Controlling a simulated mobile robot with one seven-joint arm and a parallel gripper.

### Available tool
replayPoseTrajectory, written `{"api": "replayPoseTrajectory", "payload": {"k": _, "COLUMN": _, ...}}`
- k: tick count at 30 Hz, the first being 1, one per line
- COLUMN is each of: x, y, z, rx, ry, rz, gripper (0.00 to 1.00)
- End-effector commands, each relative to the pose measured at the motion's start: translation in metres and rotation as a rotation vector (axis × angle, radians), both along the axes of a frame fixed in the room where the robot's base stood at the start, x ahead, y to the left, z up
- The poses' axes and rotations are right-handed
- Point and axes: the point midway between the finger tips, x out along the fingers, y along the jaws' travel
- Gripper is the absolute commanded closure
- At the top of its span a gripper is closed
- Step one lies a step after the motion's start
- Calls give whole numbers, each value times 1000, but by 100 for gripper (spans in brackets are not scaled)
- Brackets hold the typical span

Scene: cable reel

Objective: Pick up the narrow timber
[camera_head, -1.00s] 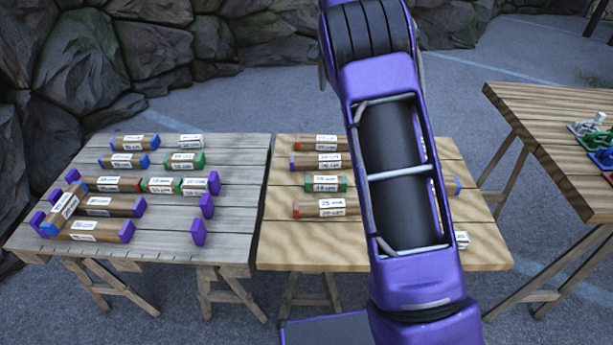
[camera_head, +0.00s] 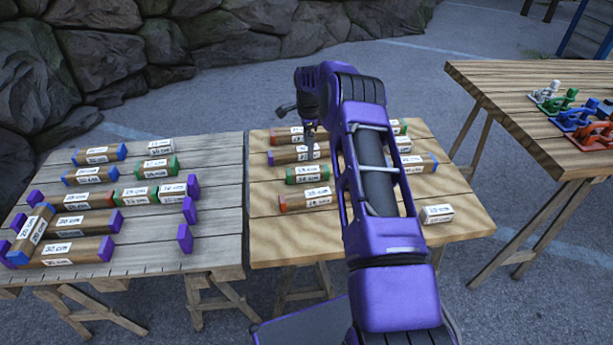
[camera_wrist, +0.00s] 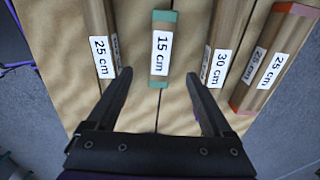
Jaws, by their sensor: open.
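In the wrist view a short timber with green ends marked 15 cm (camera_wrist: 162,48) lies ahead between my fingers. A timber marked 25 cm (camera_wrist: 100,55) is left of it, one marked 30 cm (camera_wrist: 222,60) right, and a red-ended 25 cm timber (camera_wrist: 270,65) farther right. In the head view the green-ended timber (camera_head: 308,174) lies between a purple-ended timber (camera_head: 290,155) and a red-ended one (camera_head: 306,199). I cannot tell which counts as narrow. My gripper (camera_wrist: 158,80) is open and empty above the table; it also shows in the head view (camera_head: 310,134).
The left table (camera_head: 218,255) holds several coloured-end timbers and purple upright blocks. More timbers, one blue-ended (camera_head: 415,163) and one white (camera_head: 437,213), lie right of my arm. A third table (camera_head: 500,90) at right carries coloured clamps. A rock wall stands behind.

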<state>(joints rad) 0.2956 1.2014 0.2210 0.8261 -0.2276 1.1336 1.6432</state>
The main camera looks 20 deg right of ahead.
Motion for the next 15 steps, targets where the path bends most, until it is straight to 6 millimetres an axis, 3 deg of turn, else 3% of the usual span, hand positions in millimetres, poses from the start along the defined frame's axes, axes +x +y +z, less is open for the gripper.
{"api": "replayPoseTrajectory", "payload": {"k": 1, "x": 0, "y": 0, "z": -14, "rx": 2, "ry": 2, "rz": 0, "gripper": 15}}
{"api": "replayPoseTrajectory", "payload": {"k": 6, "x": 0, "y": 0, "z": -44, "rx": 1, "ry": 0, "rz": 1, "gripper": 15}}
{"api": "replayPoseTrajectory", "payload": {"k": 15, "x": 0, "y": 1, "z": -68, "rx": 1, "ry": 0, "rz": 0, "gripper": 15}}
